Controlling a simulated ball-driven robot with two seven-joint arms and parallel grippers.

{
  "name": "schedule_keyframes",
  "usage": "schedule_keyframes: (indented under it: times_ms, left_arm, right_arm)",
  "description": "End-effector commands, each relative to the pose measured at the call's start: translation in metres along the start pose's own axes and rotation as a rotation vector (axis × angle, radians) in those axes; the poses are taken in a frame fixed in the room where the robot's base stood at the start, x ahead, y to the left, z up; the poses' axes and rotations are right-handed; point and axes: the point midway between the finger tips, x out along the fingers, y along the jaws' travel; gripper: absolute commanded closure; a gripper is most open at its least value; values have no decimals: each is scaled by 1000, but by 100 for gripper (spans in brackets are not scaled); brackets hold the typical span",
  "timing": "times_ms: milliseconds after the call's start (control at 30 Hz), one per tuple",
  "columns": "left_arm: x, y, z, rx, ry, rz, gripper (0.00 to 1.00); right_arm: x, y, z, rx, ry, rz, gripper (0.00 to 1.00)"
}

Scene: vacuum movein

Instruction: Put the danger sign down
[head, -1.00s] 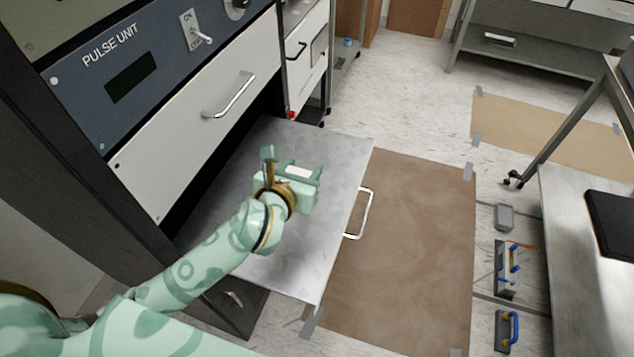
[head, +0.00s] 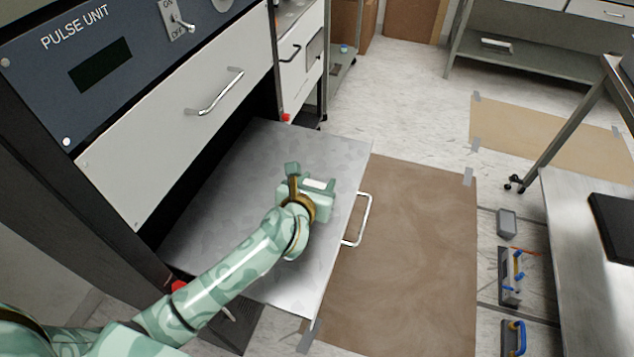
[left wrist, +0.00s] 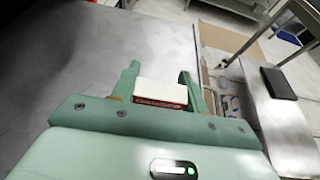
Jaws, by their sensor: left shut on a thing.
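The danger sign shows in the left wrist view as a small white block with a red, lettered front edge (left wrist: 161,93). It is between the two fingers of my left gripper (left wrist: 160,78), which is shut on it. In the head view my left gripper (head: 318,187) is over the pulled-out grey metal drawer top (head: 270,150), near its handle side. The white top of the sign (head: 319,184) shows between the fingers. I cannot tell whether the sign touches the surface below. My right gripper is in neither view.
The drawer's handle (head: 366,220) sticks out at its right edge. A brown mat (head: 410,250) is taped to the floor beyond. A steel table (head: 575,260) stands at right, with tools (head: 511,275) on the floor beside it. The PULSE UNIT cabinet (head: 130,60) rises at left.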

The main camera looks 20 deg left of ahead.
Motion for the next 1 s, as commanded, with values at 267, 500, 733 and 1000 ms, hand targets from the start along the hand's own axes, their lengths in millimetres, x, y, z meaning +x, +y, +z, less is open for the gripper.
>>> schedule_keyframes:
  times_ms: [267,500,733,1000]
  left_arm:
    - [1,0,-3,0,0,0,34]
    - [0,0,0,0,-1,0,34]
    - [-39,0,3,1,0,-1,34]
    - [-99,0,2,0,1,-1,34]
  right_arm:
    - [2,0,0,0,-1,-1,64]
    - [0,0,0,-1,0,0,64]
    - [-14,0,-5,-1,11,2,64]
    - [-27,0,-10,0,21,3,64]
